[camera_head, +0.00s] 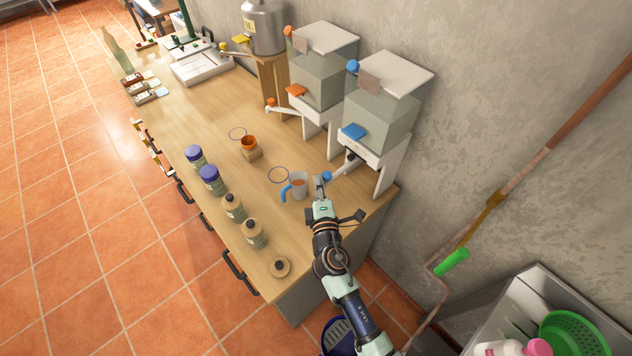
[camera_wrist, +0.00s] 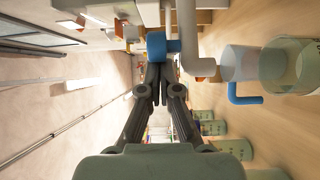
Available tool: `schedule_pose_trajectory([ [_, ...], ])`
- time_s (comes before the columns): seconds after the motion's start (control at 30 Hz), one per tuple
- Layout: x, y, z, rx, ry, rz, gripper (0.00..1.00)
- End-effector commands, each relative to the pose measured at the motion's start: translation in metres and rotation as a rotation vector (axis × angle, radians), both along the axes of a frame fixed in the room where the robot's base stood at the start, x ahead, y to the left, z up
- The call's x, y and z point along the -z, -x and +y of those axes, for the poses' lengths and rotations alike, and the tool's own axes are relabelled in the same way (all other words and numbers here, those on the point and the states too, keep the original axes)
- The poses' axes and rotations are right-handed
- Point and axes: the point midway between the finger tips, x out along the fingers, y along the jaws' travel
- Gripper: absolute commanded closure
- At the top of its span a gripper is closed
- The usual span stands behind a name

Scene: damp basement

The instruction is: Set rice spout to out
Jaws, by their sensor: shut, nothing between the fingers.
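Two grain dispensers stand against the wall: one with orange parts (camera_head: 318,78) and one with blue parts (camera_head: 378,115). No label tells me which holds rice. The blue one's pale spout (camera_head: 341,170) reaches out over the counter with a blue tip; the spout (camera_wrist: 189,40) and its blue end (camera_wrist: 156,45) also show in the wrist view. The orange one's spout (camera_head: 286,111) also sticks out, with an orange tip. My gripper (camera_head: 319,182) is shut and empty, close beside the blue tip. In the wrist view my fingertips (camera_wrist: 156,76) appear at the blue end; contact is unclear.
A grey mug with a blue handle (camera_head: 299,184) stands just left of my gripper. An orange cup (camera_head: 249,145) is farther back. Several jars (camera_head: 233,206) line the counter's front edge. A metal urn (camera_head: 265,25) stands at the back. Bare counter (camera_head: 200,120) lies left of the cups.

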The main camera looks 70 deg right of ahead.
Motion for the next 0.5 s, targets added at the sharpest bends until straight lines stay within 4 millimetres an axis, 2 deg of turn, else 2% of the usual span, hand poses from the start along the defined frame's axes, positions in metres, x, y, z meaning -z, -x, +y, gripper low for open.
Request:
schedule_pose_trajectory([
  [0.13,0.001,-0.007,0.001,0.003,0.001,-0.001,1.0],
  [0.27,0.003,-0.028,0.007,-0.002,0.001,-0.003,1.0],
  [0.5,0.002,0.006,0.062,-0.002,-0.002,0.0,1.0],
])
